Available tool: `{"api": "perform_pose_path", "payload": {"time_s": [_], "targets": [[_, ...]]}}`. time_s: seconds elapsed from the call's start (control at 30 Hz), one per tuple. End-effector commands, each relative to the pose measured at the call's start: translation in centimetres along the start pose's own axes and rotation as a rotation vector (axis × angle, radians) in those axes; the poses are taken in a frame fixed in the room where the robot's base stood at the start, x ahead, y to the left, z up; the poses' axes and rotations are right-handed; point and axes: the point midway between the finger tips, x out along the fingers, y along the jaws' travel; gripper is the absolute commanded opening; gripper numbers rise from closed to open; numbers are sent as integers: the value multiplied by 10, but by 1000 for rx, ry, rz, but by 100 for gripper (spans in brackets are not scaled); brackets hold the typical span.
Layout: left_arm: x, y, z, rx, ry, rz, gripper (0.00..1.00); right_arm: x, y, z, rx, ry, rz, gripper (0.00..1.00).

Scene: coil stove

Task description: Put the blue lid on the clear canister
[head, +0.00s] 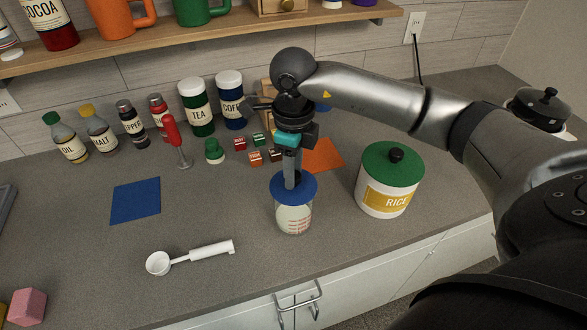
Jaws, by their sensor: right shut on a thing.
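The clear canister (292,217) stands upright on the grey counter, left of the rice canister. It has red marks on its side and pale contents. The blue lid (305,188) is at the canister's mouth, covering it from above. I cannot tell whether the lid is fully seated or slightly above the rim. My right gripper (293,180) points straight down and is shut on the lid's knob, which the fingers mostly hide. My left gripper is not in view.
The rice canister (388,185) with a green lid stands close on the right. A white scoop (190,257) lies at front left, and a blue mat (136,200) lies behind it. Small boxes, an orange mat (323,155) and several bottles sit behind. A shelf (190,35) hangs above.

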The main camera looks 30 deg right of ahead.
Motion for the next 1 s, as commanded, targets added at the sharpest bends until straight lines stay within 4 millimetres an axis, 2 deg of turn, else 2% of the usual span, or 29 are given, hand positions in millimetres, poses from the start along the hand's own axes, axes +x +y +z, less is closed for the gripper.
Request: {"api": "perform_pose_path", "payload": {"time_s": [1.0], "targets": [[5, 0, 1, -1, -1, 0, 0, 2, 0, 0, 0, 0, 0, 0]]}}
